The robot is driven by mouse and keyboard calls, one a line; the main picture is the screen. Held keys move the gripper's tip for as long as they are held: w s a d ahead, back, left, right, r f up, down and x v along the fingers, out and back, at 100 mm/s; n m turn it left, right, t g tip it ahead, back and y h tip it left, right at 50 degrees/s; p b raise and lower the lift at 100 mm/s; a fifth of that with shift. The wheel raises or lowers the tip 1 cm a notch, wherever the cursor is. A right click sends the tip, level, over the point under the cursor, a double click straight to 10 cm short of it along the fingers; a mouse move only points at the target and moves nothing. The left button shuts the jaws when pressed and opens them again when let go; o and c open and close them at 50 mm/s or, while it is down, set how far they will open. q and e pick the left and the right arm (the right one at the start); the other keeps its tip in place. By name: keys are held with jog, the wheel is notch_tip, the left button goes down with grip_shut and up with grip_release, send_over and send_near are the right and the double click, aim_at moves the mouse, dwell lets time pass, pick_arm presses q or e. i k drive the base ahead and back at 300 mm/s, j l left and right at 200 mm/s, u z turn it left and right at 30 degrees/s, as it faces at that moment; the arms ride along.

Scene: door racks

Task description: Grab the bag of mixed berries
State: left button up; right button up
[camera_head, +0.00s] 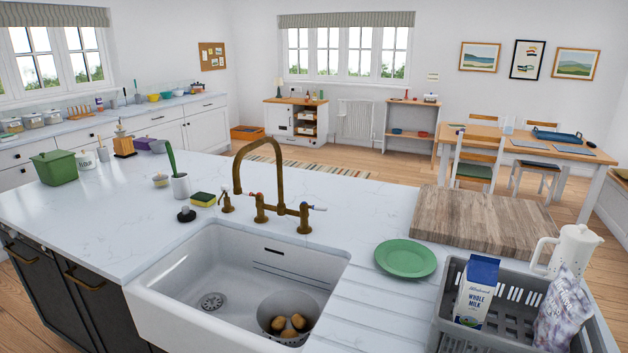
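A crumpled whitish-purple bag (560,312) stands in the right part of a grey crate (445,312) at the lower right. It is likely the bag of mixed berries, but I cannot read a label. A blue and white milk carton (477,292) stands in the same crate, to the left of the bag, with a gap between them. The bag's base is hidden low in the crate. Neither of my grippers is in view.
A white jug (574,250) stands just behind the crate. A green plate (405,259) and wooden board (478,222) lie nearby. The white sink (240,265) holds a metal bowl (268,312) with brown items. A brass tap (270,207) rises behind it.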

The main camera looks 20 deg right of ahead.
aim_at(564, 307)
jog(key=i+j+z, duration=0.15)
jog(key=z, duration=0.3)
jog(key=i+j+z, duration=0.1)
jog(key=j+z, duration=0.2)
jog(key=z, duration=0.15)
jog(key=i+j+z, duration=0.1)
jog(key=j+z, duration=0.15)
jog(key=z, duration=0.25)
jog(key=j+z, duration=0.25)
jog(key=z, duration=0.2)
jog(key=j+z, duration=0.5)
jog(key=i+j+z, duration=0.1)
jog(key=j+z, duration=0.25)
jog(key=z, duration=0.15)
